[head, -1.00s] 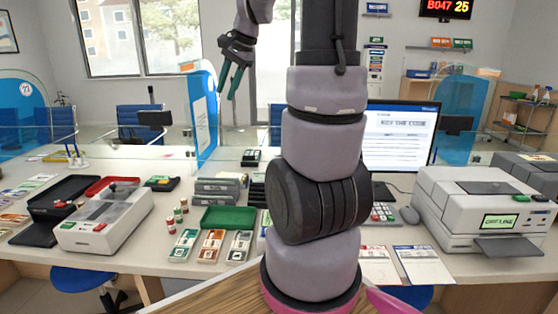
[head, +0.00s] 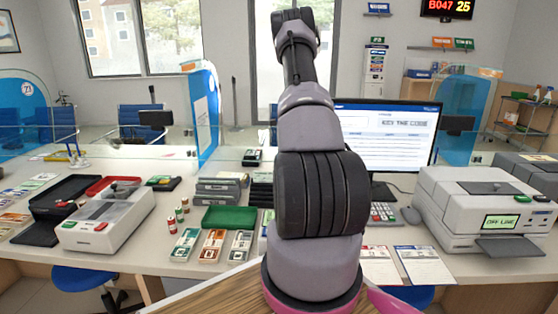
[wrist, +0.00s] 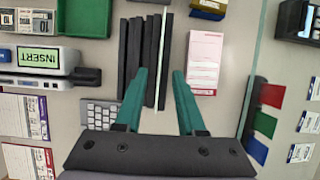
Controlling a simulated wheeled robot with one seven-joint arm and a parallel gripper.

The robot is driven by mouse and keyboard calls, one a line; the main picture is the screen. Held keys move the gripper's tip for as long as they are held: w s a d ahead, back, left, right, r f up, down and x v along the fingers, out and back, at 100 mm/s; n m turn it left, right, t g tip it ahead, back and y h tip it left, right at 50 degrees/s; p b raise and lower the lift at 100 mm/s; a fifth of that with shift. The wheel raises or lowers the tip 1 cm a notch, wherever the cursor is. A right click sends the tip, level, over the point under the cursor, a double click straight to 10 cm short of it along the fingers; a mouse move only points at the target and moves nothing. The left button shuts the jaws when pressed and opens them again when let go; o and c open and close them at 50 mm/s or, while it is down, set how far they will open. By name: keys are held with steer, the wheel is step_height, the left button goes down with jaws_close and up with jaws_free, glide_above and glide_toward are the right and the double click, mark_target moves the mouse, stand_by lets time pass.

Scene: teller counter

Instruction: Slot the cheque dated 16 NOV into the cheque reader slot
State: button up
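A white device with a green screen reading INSERT (wrist: 38,58) stands at the left. I cannot make out its slot. No date 16 NOV can be read in either view. In the head view my arm hides my gripper and the middle of the counter.
A glass pane (wrist: 254,70) stands right of the pink-and-white slip. A grey keypad (wrist: 104,113) and a green tray (wrist: 83,18) lie left of the fingers. In the head view an OFF LINE printer (head: 465,195) stands right and a white machine (head: 130,215) left.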

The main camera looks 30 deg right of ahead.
steer(key=shift+f, duration=0.5)
steer(key=x, duration=0.7)
jaws_close()
steer(key=shift+r, duration=0.1)
step_height(320, 180, up, 11)
steer(key=shift+r, duration=0.25)
stand_by(1.5)
stand_by(0.3)
